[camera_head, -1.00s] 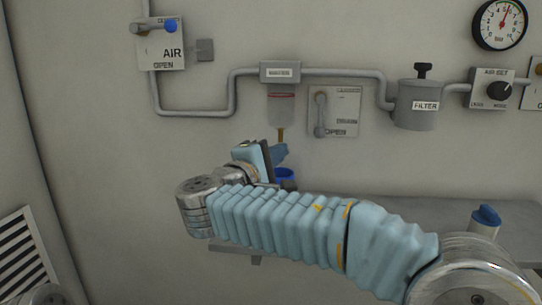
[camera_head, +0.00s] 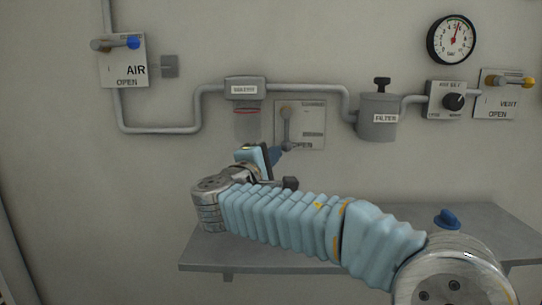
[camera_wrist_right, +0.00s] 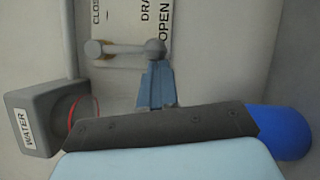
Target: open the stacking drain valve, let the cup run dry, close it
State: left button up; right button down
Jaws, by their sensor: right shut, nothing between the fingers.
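The drain panel (camera_head: 313,128) is on the wall right of the water trap (camera_head: 245,89) and its clear cup (camera_head: 246,125). Its grey lever (camera_head: 287,122) hangs straight down from its pivot. The right wrist view, turned sideways, shows the lever (camera_wrist_right: 124,49) and the lettering OPEN. My right gripper (camera_head: 282,149) is shut and empty. Its fingertips (camera_wrist_right: 156,68) are right at the lever's knobbed end; I cannot tell whether they touch. My wrist hides the cup's underside in the head view. My left gripper is not in view.
A grey shelf (camera_head: 480,220) runs below, with a blue-topped item (camera_head: 447,218) at its right. A blue container (camera_wrist_right: 280,132) shows beside my gripper. The filter (camera_head: 378,120), air-set knob (camera_head: 453,101) and vent valve (camera_head: 508,80) lie to the right, the air valve (camera_head: 118,43) left.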

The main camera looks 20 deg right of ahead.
jog(key=shift+d+f+n, duration=0.15)
jog(key=shift+d+n, duration=0.1)
jog(key=shift+n, duration=0.15)
